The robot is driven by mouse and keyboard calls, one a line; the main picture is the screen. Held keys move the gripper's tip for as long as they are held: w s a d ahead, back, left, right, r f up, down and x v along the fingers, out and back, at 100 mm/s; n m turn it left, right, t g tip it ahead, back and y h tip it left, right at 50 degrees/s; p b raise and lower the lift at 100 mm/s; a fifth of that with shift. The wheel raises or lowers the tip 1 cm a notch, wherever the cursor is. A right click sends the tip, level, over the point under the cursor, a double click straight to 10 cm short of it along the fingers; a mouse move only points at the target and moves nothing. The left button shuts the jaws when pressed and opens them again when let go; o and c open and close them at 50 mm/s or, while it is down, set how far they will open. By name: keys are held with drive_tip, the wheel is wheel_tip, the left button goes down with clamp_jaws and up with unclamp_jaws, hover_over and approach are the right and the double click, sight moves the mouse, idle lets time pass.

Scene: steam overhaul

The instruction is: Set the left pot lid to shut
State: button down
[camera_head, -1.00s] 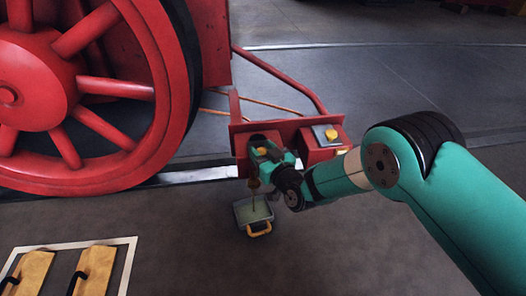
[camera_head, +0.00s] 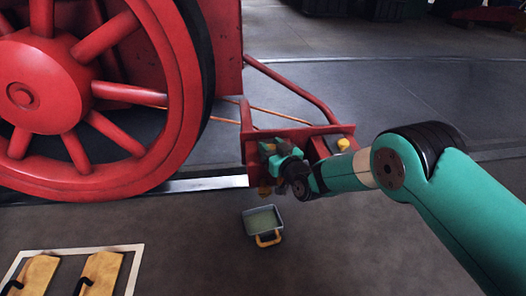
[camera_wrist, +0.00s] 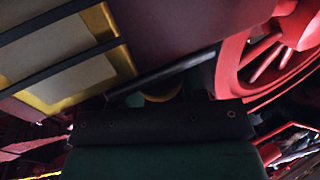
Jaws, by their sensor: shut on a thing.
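The red oil-pot bracket (camera_head: 250,150) stands beside the big wheel in the head view. My gripper (camera_head: 268,172) is at its left end, over the left pot, and hides most of that pot and its lid. In the wrist view a yellow round piece (camera_wrist: 163,90), seemingly the left pot lid's knob, shows at the jaws, and my gripper is shut on it. The lid's angle cannot be told. The right pot's yellow knob (camera_head: 343,143) shows just behind my arm.
A grey tray (camera_head: 263,221) with a yellow handle lies on the floor below the bracket. Two yellow wooden blocks (camera_head: 100,272) with black handles lie inside a white floor outline at lower left. The red wheel (camera_head: 165,105) stands close left. Floor at front centre is clear.

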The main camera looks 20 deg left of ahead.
drive_tip(key=shift+w+r, duration=0.1)
drive_tip(key=shift+w, duration=0.05)
drive_tip(key=c, duration=0.7)
unclamp_jaws()
drive_tip(key=shift+d, duration=0.1)
drive_tip(key=p+v, duration=1.7)
drive_tip(key=p, duration=0.4)
